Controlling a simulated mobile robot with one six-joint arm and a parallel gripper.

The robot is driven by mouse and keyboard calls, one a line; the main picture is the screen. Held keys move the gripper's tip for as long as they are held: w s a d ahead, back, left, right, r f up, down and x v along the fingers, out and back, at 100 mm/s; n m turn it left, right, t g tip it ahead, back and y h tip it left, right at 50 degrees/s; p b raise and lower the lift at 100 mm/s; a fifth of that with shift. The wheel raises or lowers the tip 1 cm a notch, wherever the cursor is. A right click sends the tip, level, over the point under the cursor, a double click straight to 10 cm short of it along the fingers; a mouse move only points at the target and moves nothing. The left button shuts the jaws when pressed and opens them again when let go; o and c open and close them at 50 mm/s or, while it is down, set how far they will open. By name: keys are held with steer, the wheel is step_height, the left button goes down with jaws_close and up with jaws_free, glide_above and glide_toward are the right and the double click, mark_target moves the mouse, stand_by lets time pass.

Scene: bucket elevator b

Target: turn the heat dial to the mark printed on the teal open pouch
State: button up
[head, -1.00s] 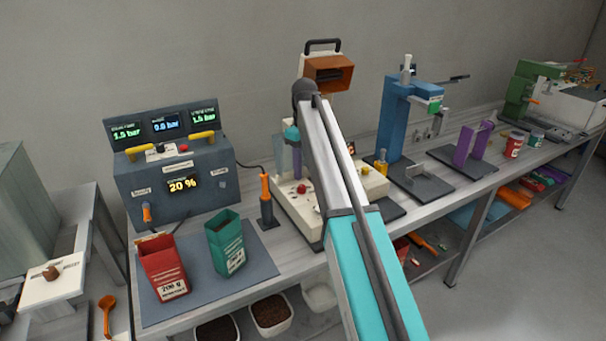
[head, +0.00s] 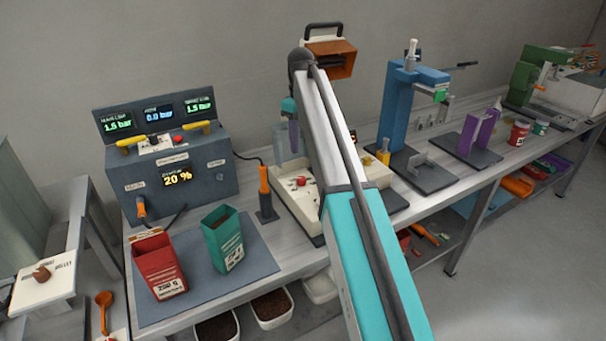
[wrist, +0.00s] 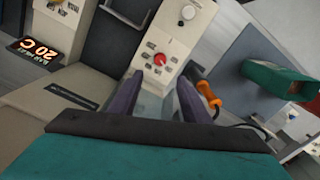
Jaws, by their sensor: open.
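The teal open pouch (head: 223,241) stands upright on the grey mat, its print too small to read. It also shows in the wrist view (wrist: 278,80). A cream machine carries a red knob (wrist: 159,59) ringed by small printed marks, and a pale knob (wrist: 188,12) on the same panel. Which one is the heat dial I cannot read. The red knob also shows in the head view (head: 301,181). My gripper (wrist: 162,88) is open and empty, its dark purple fingers apart above the machine; the arm partly hides it in the head view (head: 292,135).
A red pouch (head: 158,265) stands left of the teal one on the mat (head: 205,285). An orange-handled tool (head: 264,190) stands upright between mat and machine. A dark control box (head: 180,185) is behind. An orange display (wrist: 38,52) reads 20 C. Blue (head: 408,110) and purple (head: 480,135) fixtures stand right.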

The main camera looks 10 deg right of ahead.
mark_target(302, 178)
steer(key=shift+f+p, duration=1.5)
steer(key=shift+f, duration=5.2)
steer(key=c, duration=1)
